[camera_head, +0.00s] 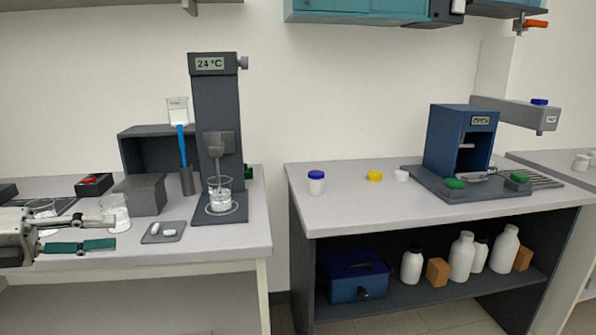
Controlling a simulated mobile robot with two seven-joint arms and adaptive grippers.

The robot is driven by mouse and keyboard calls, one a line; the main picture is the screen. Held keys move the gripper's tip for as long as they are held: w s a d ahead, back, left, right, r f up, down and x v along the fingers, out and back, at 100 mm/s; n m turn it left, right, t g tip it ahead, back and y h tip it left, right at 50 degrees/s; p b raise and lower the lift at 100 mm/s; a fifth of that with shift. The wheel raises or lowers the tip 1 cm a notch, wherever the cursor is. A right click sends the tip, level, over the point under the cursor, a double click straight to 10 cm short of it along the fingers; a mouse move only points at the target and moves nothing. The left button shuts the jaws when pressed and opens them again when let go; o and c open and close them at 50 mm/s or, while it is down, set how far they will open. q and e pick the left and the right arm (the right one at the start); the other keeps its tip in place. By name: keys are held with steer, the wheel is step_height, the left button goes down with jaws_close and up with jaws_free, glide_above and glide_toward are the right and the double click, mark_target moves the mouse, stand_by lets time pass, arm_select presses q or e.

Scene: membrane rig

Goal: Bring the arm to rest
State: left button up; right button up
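My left gripper (98,234) comes in from the left over the left bench. Its fingers look spread apart, one above the other, with nothing seen held between them. The upper finger's tip overlaps a glass beaker (118,207) in the picture; I cannot tell if they touch. A teal strip shows along the lower finger; I cannot tell whether it is part of the finger or a separate thing. Another glass (43,208) is partly hidden behind the gripper. My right gripper is not in view.
A grey stand (216,130) reading 24 °C has a beaker (220,192) at its foot. A small tray (163,233) with white pieces lies near the left bench's front. A blue press (460,138) stands on the right bench (345,213). A floor gap separates the benches.

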arm_select(q)
steer(key=s+d+f+n+t+y+p, duration=0.2)
steer(key=s+f+n+t+y, duration=0.15)
steer(key=f+n, duration=0.85)
steer(key=s+d+f+n+t+y+p, duration=0.1)
steer(key=s+f+n+t+y, duration=0.45)
steer(key=f, duration=1.05)
steer(key=s+d+f+n+g+p, duration=0.1)
steer(key=s+d+f+n+g, duration=0.2)
steer(key=s+d+f+n, duration=0.3)
steer(key=s+d+f+n+g+y+p, duration=0.1)
steer(key=s+d+f+n+g, duration=0.3)
steer(key=s+d+f, duration=0.3)
steer(key=d+f+n, duration=0.1)
steer(key=d+f, duration=0.1)
steer(key=d, duration=0.3)
steer(key=shift+s+d+f+n+g+p, duration=0.15)
steer(key=shift+s+d+n+g+p, duration=0.1)
steer(key=shift+d+n+g+p, duration=0.1)
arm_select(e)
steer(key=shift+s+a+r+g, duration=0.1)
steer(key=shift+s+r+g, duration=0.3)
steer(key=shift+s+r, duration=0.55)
arm_select(q)
steer(key=shift+a, duration=0.1)
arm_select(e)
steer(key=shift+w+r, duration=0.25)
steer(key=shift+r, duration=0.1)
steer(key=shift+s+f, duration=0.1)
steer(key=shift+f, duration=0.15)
